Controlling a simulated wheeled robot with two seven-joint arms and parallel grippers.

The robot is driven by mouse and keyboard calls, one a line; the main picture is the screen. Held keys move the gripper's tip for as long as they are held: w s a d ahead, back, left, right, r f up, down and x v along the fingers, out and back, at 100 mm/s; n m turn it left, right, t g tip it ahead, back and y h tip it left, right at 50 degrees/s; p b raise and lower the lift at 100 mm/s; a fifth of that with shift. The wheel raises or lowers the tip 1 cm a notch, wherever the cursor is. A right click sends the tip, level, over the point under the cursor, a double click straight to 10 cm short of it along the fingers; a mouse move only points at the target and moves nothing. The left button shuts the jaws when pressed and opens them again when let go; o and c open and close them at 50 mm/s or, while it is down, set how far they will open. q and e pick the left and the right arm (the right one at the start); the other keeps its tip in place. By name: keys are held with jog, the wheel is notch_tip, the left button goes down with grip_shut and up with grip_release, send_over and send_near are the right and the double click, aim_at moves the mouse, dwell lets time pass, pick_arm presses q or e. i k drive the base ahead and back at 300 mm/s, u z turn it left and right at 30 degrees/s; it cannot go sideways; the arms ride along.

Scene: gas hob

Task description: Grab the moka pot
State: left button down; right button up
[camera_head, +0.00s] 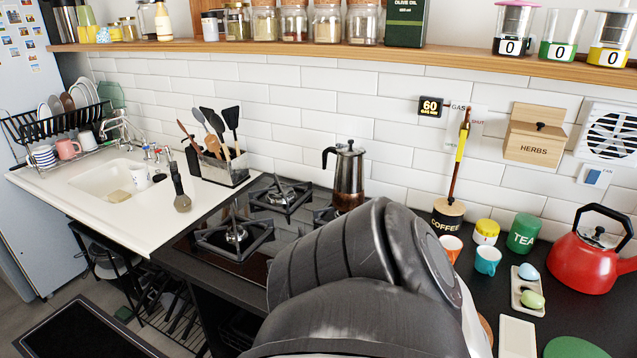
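The moka pot (349,178) is a tall, shiny metal pot with a black handle on its left side and a knob on the lid. It stands upright at the back right of the gas hob (265,216). One of my arms, large and dark grey, rises from the bottom middle and hides the area in front of the pot and the hob's right part. The pot's base is hidden behind this arm. Neither of my grippers shows, so I cannot see anything held.
A utensil holder (222,170) stands left of the hob, beside the sink (108,180). Right of my arm are a coffee jar (447,216), a teal cup (488,260), a green tea jar (523,233) and a red kettle (583,262). A wooden shelf (300,46) runs above.

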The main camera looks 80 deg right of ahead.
aim_at(344, 203)
jog(key=z, duration=1.8)
